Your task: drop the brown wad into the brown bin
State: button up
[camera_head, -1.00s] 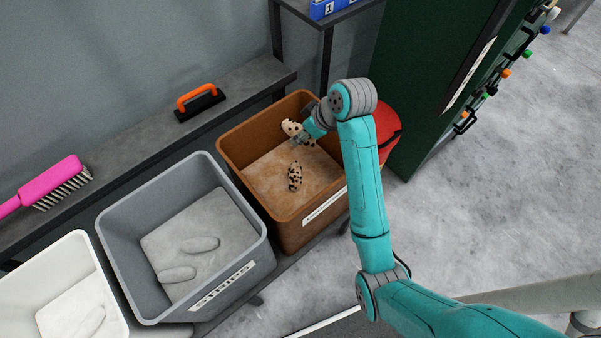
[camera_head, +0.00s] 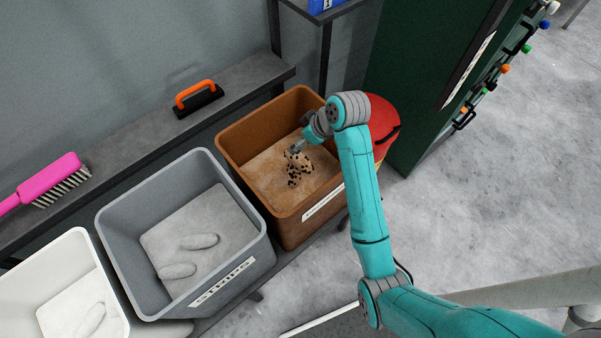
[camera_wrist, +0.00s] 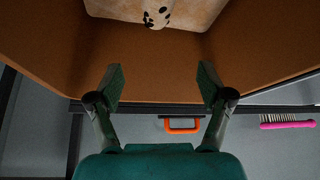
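The brown bin (camera_head: 233,160) stands at the right end of the row of bins, and its wall fills much of the wrist view (camera_wrist: 150,75). Two cream wads with dark brown spots lie together on its pale floor: one wad (camera_head: 303,163) is near my gripper, the other (camera_head: 293,179) is closer to the front wall. A spotted wad also shows at the top of the wrist view (camera_wrist: 157,17). My gripper (camera_head: 297,148) is inside the bin's opening. In the wrist view its fingers (camera_wrist: 160,85) are wide apart with nothing between them.
A grey bin (camera_head: 112,230) with two grey wads and a white bin (camera_head: 25,270) stand to the left. A pink brush (camera_head: 50,180) and an orange-handled tool (camera_head: 197,97) lie on the shelf behind. A red bucket (camera_head: 383,118) and green cabinet (camera_head: 420,90) are on the right.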

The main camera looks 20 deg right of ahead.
jog(key=v, duration=0.7)
jog(key=shift+r, duration=0.2)
jog(key=shift+s+d, duration=0.1)
jog(key=shift+s, duration=0.1)
dwell(0.4)
